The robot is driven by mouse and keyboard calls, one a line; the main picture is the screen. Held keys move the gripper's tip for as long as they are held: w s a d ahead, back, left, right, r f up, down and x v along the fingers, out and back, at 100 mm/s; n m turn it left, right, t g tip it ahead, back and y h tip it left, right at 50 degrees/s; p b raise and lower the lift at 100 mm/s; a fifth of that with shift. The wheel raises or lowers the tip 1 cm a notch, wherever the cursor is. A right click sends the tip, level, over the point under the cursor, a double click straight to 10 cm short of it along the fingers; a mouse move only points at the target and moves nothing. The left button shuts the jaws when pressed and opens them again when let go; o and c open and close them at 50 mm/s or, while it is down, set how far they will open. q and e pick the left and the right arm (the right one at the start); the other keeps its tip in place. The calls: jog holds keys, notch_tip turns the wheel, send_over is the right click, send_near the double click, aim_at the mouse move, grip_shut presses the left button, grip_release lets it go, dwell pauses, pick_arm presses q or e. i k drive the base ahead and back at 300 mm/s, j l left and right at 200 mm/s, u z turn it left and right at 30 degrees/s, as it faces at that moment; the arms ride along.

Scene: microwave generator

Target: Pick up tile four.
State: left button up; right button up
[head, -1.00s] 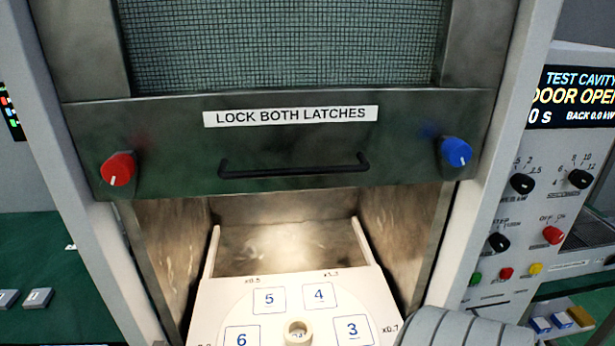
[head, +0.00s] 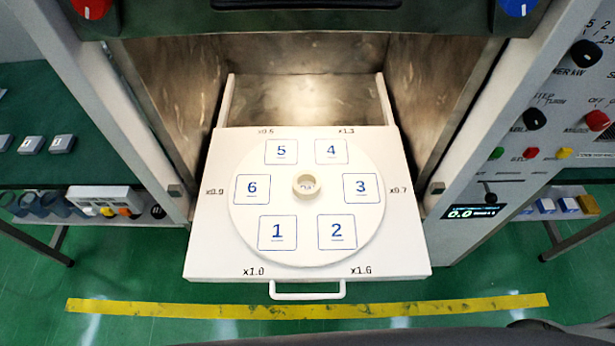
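A white round turntable (head: 308,178) lies on a pulled-out white tray (head: 205,255) below the open cavity. Numbered squares 1 to 6 are marked around it. The square marked 4 (head: 331,151) is at the back right, between 5 (head: 281,151) and 3 (head: 361,188). I cannot tell whether these squares are printed outlines or flat tiles. Several small grey tiles (head: 62,144) lie on the green left bench; their marks are too small to read. A ring-shaped hub (head: 306,185) stands at the turntable's middle. Neither gripper is in view.
The raised door (head: 440,20) is above the cavity (head: 300,85). A control panel (head: 530,120) stands on the right. Small blue and yellow blocks (head: 566,205) sit on the right shelf. The tray's handle (head: 307,291) faces me above a yellow floor line (head: 300,309).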

aim_at(32, 145)
jog(key=z, duration=0.1)
jog(key=u, duration=1.7)
jog(key=z, duration=0.7)
jog(key=i+j+z, duration=0.25)
jog(key=j+z, duration=0.25)
jog(key=i+j+z, duration=0.1)
jog(key=j+z, duration=0.35)
jog(key=j, duration=0.25)
jog(key=j+z, duration=0.5)
jog(key=j, duration=0.15)
